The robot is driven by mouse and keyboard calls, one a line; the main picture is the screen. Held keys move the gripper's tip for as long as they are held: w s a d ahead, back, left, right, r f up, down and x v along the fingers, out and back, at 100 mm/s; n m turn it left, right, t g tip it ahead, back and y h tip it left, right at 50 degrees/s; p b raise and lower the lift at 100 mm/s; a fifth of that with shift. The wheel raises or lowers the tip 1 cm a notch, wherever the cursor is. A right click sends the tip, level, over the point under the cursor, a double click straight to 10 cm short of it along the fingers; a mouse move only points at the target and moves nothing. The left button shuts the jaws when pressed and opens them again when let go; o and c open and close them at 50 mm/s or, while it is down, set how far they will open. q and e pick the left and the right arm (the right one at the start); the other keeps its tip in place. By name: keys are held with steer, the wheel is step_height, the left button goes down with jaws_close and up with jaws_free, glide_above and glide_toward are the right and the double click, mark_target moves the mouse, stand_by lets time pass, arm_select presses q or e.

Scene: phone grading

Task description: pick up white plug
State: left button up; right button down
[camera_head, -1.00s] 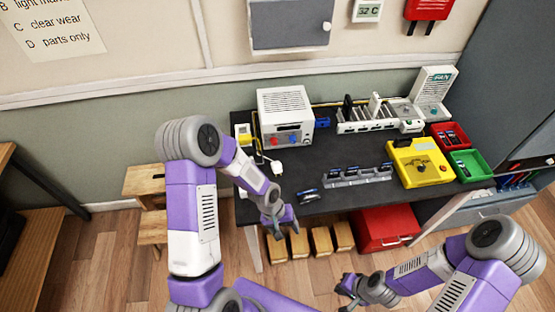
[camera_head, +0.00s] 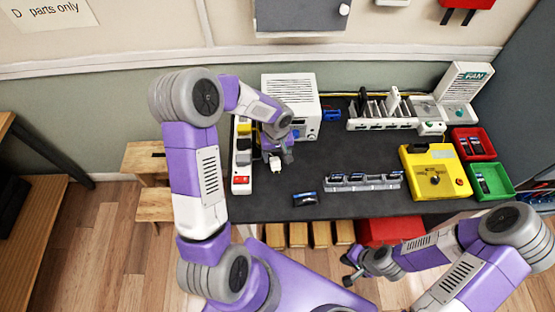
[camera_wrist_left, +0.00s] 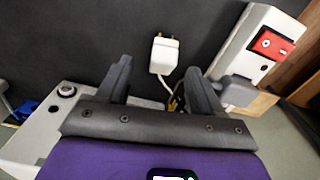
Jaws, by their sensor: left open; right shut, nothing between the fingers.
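The white plug (camera_wrist_left: 164,55) lies on the dark table top, with two brass pins and a white cord running back between my fingers in the left wrist view. In the head view the white plug (camera_head: 275,163) shows just by my left fingertips. My left gripper (camera_head: 278,156) is open above the table, its two fingers (camera_wrist_left: 160,80) pointing toward the plug, which lies ahead between their lines. Whether they touch it I cannot tell, but nothing is gripped. My right gripper (camera_head: 349,272) is shut and empty, low in front of the table.
A power strip (camera_head: 241,180) with a red switch (camera_wrist_left: 272,43) and a grey plug (camera_wrist_left: 238,90) stands left of the plug in the head view. A white power supply box (camera_head: 290,92) is behind. A small phone (camera_head: 305,198) and a grey rack (camera_head: 363,185) lie to the right.

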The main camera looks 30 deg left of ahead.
mark_target(275, 161)
arm_select(q)
steer(key=f, duration=0.5)
steer(key=shift+s+a+f+b, duration=0.1)
steer(key=shift+s+a+b, duration=0.05)
steer(key=shift+a+b, duration=0.15)
steer(key=shift+d, duration=0.1)
steer(key=shift+c, duration=0.5)
steer(key=c, duration=1.1)
